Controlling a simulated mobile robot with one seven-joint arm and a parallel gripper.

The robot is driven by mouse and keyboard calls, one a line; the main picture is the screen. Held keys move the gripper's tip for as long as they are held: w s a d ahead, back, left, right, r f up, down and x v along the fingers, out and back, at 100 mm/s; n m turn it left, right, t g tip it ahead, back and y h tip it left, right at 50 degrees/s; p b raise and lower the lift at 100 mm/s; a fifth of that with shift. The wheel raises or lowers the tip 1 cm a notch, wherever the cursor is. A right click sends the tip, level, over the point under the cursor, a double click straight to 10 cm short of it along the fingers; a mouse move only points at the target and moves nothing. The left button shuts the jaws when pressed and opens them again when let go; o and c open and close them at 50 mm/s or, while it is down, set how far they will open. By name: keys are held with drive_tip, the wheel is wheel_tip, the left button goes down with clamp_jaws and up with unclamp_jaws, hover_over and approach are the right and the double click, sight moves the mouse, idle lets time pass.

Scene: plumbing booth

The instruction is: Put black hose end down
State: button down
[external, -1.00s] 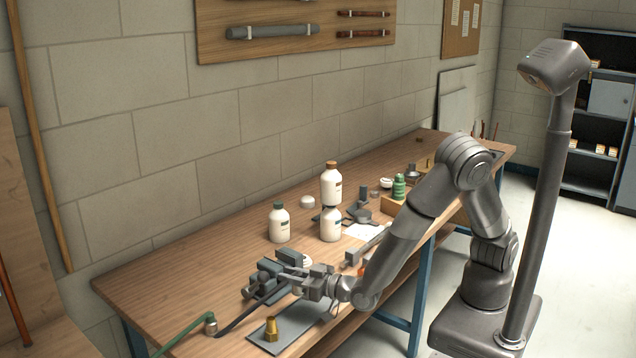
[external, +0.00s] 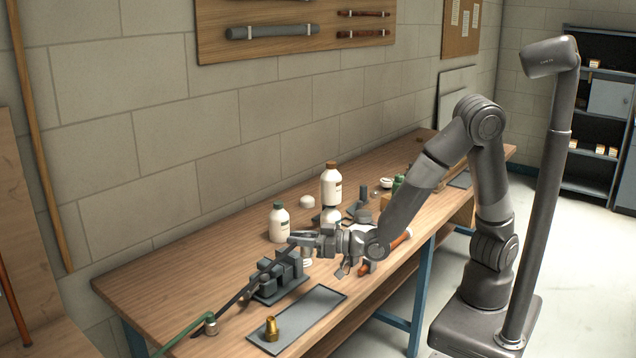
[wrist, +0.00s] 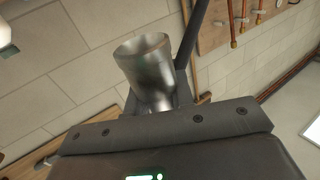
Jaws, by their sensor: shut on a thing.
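My gripper (external: 303,239) is shut on the black hose (external: 243,290) near its upper end, above the bench. The hose slopes down left from my gripper, past a grey block fixture (external: 277,274), to a metal coupling (external: 210,325) joined to a green hose (external: 180,334). In the wrist view, a shiny metal cylinder (wrist: 147,70) stands at my gripper, with a dark hose length (wrist: 188,40) behind it. The fingertips are not clear there, and I cannot tell how cylinder and hose join.
A grey tray (external: 312,309) with a brass fitting (external: 271,328) lies at the bench's front edge. White bottles (external: 279,223) stand behind my gripper. An orange-handled tool (external: 398,240) lies to the right. The back left of the bench (external: 190,265) is clear.

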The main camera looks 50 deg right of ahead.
sight(303, 235)
drive_tip(key=r+n+y, duration=0.1)
drive_tip(key=r, duration=0.1)
drive_tip(key=s+r+n+g+y, duration=0.1)
drive_tip(key=shift+s+r+g+y, duration=0.15)
drive_tip(key=shift+r+g+y, duration=0.15)
drive_tip(key=shift+r, duration=0.1)
drive_tip(key=shift+s+r+n+y, duration=0.25)
drive_tip(key=shift+r+n+y, duration=0.05)
drive_tip(key=shift+r+n, duration=0.1)
drive_tip(key=shift+a, duration=0.15)
drive_tip(key=shift+w+f, duration=0.1)
idle(0.5)
